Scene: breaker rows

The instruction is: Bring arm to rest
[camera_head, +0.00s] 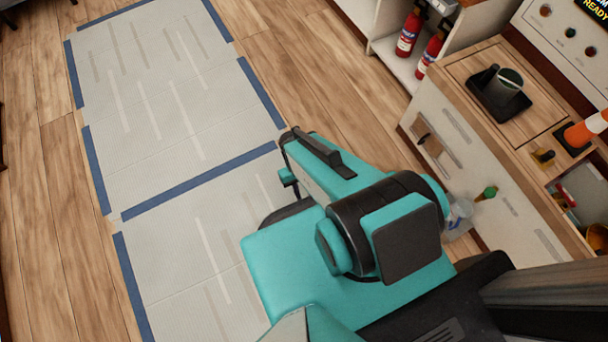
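My teal and black arm fills the lower middle of the head view, folded over my own body. A small dark part (289,178) shows at the left side of the upper arm link and may belong to my gripper. The fingertips cannot be made out, so I cannot tell whether the gripper is open or shut, or whether it holds anything. The arm's links hide whatever lies beneath them.
Grey floor mats (185,120) edged with blue tape lie left on the wooden floor. A counter (480,190) on the right bears a black tray (498,100) and an orange-white cone (585,130). Red extinguishers (409,34) stand on a shelf behind. Bare floor separates mats and counter.

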